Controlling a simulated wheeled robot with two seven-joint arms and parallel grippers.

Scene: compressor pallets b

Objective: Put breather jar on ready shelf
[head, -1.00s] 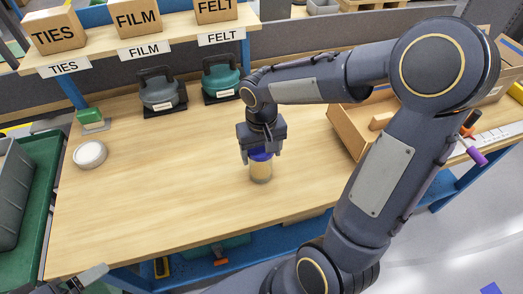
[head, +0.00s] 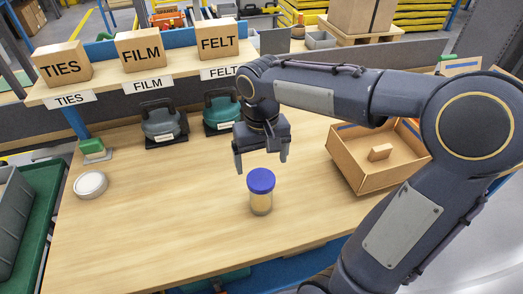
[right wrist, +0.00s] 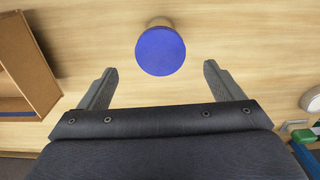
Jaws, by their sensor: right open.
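The breather jar (head: 261,201) stands upright on the wooden table, a clear jar with tan contents and a blue lid (head: 261,181). My right gripper (head: 262,165) is open and empty, above and just behind the jar in the head view. In the right wrist view the blue lid (right wrist: 160,51) lies ahead of the spread fingers (right wrist: 158,82), apart from them. The wooden shelf (head: 110,86) behind the table carries labels TIES, FILM and FELT; no label reading "ready" shows. My left gripper is not in view.
Boxes marked TIES (head: 62,65), FILM (head: 140,49) and FELT (head: 217,38) stand on the shelf. An open cardboard box (head: 345,172) is at right, a white round dish (head: 90,184) at left. The table's front left is clear.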

